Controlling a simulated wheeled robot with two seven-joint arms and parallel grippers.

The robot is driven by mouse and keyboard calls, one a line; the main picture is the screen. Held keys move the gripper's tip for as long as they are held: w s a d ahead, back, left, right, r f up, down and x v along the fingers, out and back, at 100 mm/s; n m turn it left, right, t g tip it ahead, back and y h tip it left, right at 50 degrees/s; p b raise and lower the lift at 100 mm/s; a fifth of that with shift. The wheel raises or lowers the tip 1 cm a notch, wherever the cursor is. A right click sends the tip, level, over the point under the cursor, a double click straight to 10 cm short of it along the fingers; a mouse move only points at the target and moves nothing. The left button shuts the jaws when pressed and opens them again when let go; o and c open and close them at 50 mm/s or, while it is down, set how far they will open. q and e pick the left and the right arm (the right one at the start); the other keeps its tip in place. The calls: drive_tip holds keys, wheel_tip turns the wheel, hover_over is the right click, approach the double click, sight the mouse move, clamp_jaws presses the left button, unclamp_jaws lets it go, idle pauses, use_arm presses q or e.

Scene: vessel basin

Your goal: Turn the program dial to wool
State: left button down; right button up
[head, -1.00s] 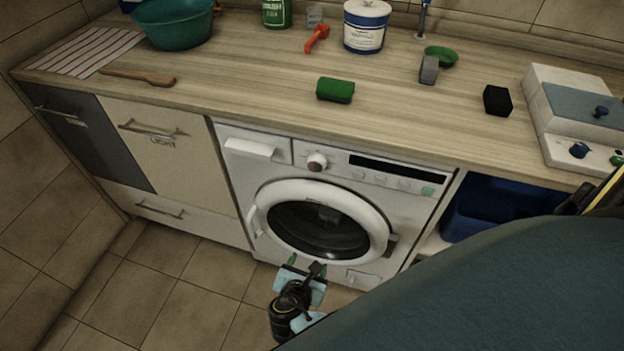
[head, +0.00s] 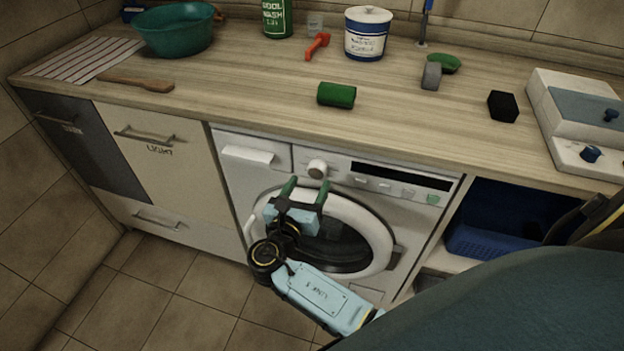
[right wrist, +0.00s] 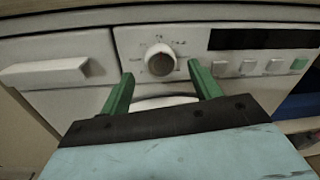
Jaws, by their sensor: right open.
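The program dial (head: 316,169) is a round white knob on the washing machine's front panel (head: 272,150), left of the black display. My right gripper (head: 307,184) is open and empty, just below the dial and in front of the machine. In the right wrist view its two green fingers (right wrist: 160,78) stand apart, one on each side below the dial, not touching it. My left gripper is not in view.
The detergent drawer (head: 248,154) is left of the dial. Several buttons (head: 383,187) sit to its right under the display (head: 400,175). The round door (head: 375,225) is below. The wooden worktop (head: 240,105) overhangs above, with a green sponge roll (head: 337,95) near its edge.

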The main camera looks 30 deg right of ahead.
sight(315, 173)
drive_tip(key=shift+x, duration=1.65)
drive_tip(key=c, duration=1)
